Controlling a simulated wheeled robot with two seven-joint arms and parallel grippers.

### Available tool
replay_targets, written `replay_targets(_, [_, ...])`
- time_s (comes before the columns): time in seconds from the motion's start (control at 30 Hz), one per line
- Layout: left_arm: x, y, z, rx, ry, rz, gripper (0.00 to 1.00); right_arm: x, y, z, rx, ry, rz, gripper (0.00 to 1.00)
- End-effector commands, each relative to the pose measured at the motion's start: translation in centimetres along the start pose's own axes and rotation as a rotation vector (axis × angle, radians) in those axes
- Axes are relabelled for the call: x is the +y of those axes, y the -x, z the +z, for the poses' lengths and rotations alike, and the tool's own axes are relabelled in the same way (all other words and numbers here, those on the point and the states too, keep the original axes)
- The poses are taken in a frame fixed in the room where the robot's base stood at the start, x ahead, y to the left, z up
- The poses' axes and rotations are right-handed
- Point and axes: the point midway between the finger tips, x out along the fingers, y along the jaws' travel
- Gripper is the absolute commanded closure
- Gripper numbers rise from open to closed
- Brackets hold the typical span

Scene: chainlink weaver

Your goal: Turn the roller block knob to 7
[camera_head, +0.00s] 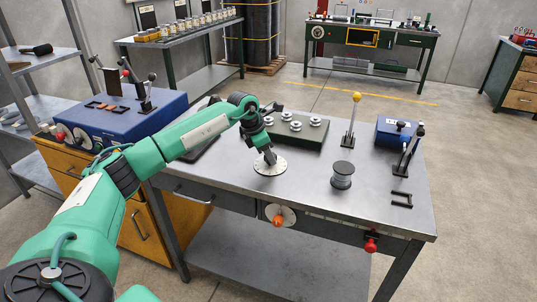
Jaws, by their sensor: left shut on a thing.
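A round pale dial plate (272,170) with marks around its rim lies on the grey workbench top. My left gripper (270,158) points down onto the middle of this dial and is shut on the knob there. The gripper hides most of the knob, and the numbers are too small to read. A dark block with several silver rollers (297,133) sits just behind the dial. My right gripper is not in view.
A wire spool (342,175), a yellow-topped lever (351,121) and a small blue box (396,131) stand to the right. A larger blue box with levers (115,123) stands left. An orange knob (278,221) and red knob (371,245) are on the bench front.

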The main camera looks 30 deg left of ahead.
Motion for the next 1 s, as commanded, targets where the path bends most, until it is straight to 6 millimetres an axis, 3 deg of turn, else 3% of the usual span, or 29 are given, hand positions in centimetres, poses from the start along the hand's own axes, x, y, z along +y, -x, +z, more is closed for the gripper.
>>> replay_targets(0.27, [0.1, 0.1, 0.1, -0.002, 0.001, 0.002, 0.87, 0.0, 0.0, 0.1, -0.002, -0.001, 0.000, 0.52])
replay_targets(0.3, [0.1, 0.1, 0.1, -0.002, 0.001, 0.002, 0.56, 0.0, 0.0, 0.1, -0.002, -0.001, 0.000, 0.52])
replay_targets(0.37, [0.1, 0.1, 0.1, -0.002, 0.001, 0.002, 0.45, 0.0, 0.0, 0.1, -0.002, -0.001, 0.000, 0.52])
replay_targets(0.73, [0.1, 0.5, 0.0, -0.001, 0.001, 0.001, 0.43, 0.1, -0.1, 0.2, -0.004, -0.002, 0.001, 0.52])
replay_targets(0.9, [0.1, 3.1, 0.0, -0.003, 0.000, 0.005, 0.43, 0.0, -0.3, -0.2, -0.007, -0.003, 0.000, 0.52])
replay_targets(1.0, [0.1, 5.4, 0.0, -0.003, 0.000, 0.005, 0.43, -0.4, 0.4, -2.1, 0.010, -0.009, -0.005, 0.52])
